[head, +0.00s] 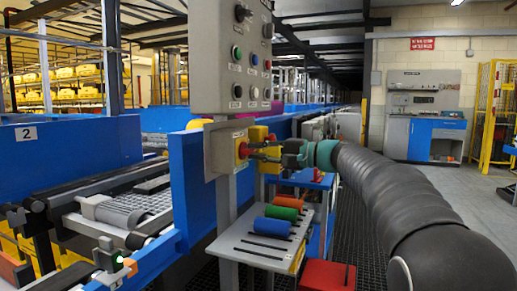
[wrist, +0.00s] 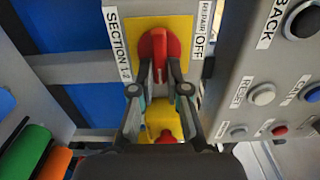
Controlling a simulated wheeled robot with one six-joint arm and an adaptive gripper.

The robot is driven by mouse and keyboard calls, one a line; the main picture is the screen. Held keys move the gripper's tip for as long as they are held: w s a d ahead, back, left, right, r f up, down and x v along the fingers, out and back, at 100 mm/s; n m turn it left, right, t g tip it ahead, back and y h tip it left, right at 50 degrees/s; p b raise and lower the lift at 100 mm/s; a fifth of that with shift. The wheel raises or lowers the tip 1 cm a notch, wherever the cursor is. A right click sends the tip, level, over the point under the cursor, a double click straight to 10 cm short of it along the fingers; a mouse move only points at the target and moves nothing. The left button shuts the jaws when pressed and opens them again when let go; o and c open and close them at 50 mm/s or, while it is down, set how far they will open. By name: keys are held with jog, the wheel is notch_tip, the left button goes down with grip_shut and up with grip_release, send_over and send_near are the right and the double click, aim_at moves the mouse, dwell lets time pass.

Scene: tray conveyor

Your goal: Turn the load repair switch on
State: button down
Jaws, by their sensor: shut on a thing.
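The repair switch is a red rotary knob (wrist: 159,48) on a yellow plate (wrist: 178,24) in the wrist view. Labels beside it read "SECTION 1-2", "REPAIR" and "OFF". The knob's raised handle stands upright in that view. My gripper (wrist: 159,86) has its two fingers on either side of the handle's lower end and is shut on it. In the head view, the red knob (head: 243,150) sits on a grey box on a post, and my gripper (head: 262,151) reaches it from the right. The exact finger contact is partly hidden.
A grey button panel (head: 231,57) hangs just above the switch box. Below is a slotted shelf (head: 240,248) with green, orange-red and blue cylinders. A red box (head: 327,275) stands on the floor. The conveyor's blue side (head: 195,190) is at left. Open floor lies at right.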

dwell(0.4)
jog(key=c, duration=1.2)
grip_release()
jog(key=shift+o, duration=0.2)
jog(key=shift+d, duration=0.1)
jog(key=v, duration=1.2)
